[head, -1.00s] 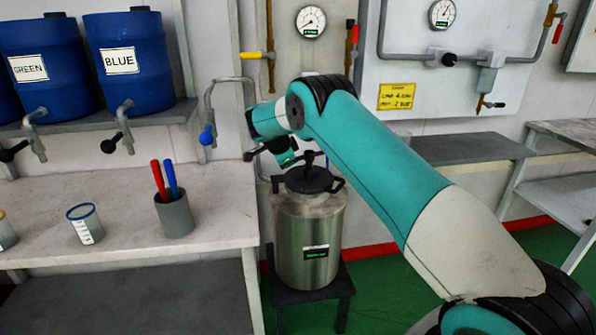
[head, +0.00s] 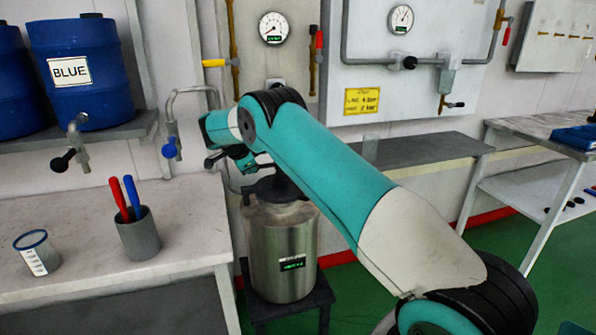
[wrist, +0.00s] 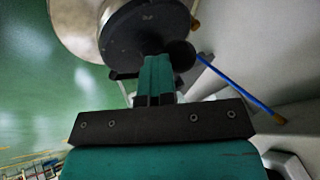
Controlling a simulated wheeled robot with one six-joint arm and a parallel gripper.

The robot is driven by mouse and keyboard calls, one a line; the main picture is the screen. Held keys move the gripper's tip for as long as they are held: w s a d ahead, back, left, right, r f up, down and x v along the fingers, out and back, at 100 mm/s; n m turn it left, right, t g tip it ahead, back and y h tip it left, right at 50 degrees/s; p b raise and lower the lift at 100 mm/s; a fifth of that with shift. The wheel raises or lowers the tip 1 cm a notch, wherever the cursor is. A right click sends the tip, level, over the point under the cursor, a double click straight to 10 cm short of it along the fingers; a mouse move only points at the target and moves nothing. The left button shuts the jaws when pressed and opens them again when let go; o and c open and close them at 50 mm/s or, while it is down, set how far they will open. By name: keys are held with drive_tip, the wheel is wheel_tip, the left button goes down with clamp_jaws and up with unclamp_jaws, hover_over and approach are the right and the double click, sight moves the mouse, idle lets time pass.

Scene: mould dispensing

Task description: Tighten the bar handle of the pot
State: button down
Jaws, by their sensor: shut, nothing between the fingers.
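The steel pot (head: 283,255) stands upright on a small dark stand, with a black lid (head: 272,188) partly behind my arm. The lid also shows at the top of the wrist view (wrist: 135,28). My gripper (wrist: 157,60) is shut and empty, its teal fingers together over the lid's edge in the wrist view. A dark bar end (wrist: 124,76) and a dark round knob (wrist: 181,53) show on either side of the fingers. The bar handle is mostly hidden by my arm and fingers. I cannot tell whether the fingers touch it.
A bent pipe with a blue tap (head: 170,150) rises close to my gripper. Gauges hang behind.

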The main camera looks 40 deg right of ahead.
drive_tip(key=shift+w+r, duration=0.1)
drive_tip(key=s+a+f+b+v, duration=0.1)
drive_tip(key=b+v, duration=0.1)
drive_tip(key=v, duration=1)
drive_tip(key=shift+s+a, duration=0.35)
